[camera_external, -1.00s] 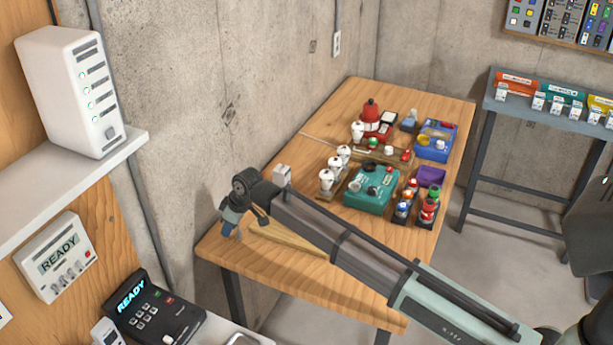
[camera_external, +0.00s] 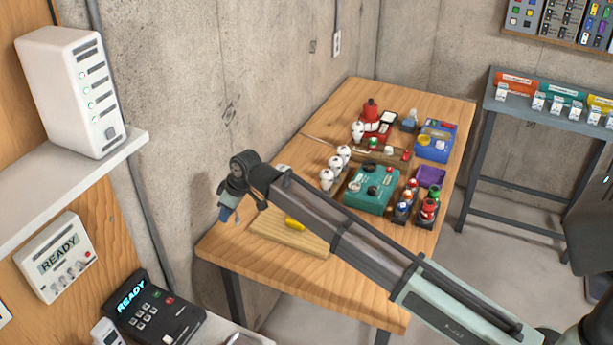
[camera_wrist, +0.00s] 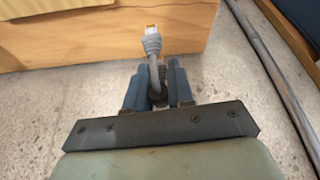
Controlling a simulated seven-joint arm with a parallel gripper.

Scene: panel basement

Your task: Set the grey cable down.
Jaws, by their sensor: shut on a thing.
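The grey cable (camera_wrist: 153,45) shows in the wrist view, with a clear plug with a yellowish end pointing up the picture. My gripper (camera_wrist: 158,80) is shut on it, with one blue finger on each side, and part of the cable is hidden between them. In the external view my gripper (camera_external: 226,208) hangs tilted at the left edge of the wooden table (camera_external: 235,250), near the concrete wall. The cable is too small to make out there. In the wrist view the plug overlaps the table's edge (camera_wrist: 105,38), with floor below.
A wooden board (camera_external: 285,238) lies on the table beside my gripper, with a yellow thing (camera_external: 295,223) near it. A teal box (camera_external: 370,188), white bottles and red containers stand farther back. The table's front right is clear.

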